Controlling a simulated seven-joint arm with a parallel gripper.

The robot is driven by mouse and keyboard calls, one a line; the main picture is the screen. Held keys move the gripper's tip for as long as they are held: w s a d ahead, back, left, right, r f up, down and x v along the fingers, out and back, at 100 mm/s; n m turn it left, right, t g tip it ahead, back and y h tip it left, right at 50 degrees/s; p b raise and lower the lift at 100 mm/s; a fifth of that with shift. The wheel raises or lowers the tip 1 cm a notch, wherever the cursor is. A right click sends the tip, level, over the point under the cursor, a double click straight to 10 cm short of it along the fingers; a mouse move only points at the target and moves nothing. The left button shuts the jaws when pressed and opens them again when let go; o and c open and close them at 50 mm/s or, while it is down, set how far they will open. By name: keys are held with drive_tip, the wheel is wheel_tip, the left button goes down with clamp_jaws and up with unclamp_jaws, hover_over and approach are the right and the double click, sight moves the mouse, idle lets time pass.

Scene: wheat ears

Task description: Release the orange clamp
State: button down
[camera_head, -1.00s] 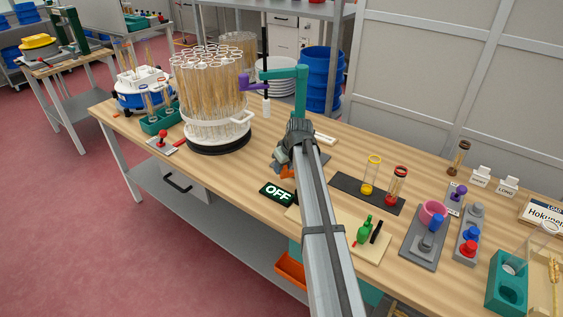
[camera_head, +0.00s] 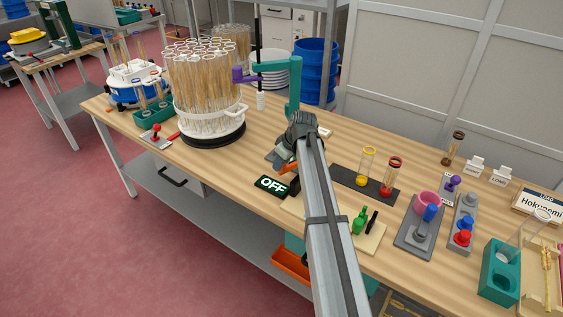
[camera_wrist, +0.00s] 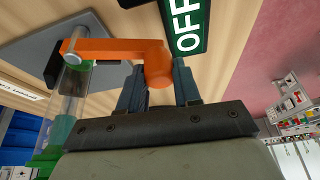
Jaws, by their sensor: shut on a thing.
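The orange clamp (camera_wrist: 120,50) is an arm on a metal pin, with a rounded end, over a grey plate (camera_wrist: 80,22) in the wrist view. My gripper (camera_wrist: 160,78) is shut on the rounded end, with one dark finger on each side. In the head view a bit of the orange clamp (camera_head: 287,167) shows beside the grey plate (camera_head: 277,155), and my arm hides most of it. A clear cylinder with green parts (camera_wrist: 72,95) stands under the pin end of the clamp.
A green OFF sign (camera_head: 272,185) lies close by at the bench's front edge. A teal post with a side arm (camera_head: 292,88) stands behind. A dark mat with two tubes (camera_head: 350,180) is to the right, and a large rack of wheat tubes (camera_head: 207,85) to the left.

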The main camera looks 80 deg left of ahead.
drive_tip(key=c, duration=0.8)
unclamp_jaws()
drive_tip(key=shift+r, duration=0.1)
drive_tip(key=v, duration=1.3)
drive_tip(key=shift+w+d+r, duration=0.1)
drive_tip(key=shift+d+r, duration=0.05)
drive_tip(key=shift+r, duration=0.15)
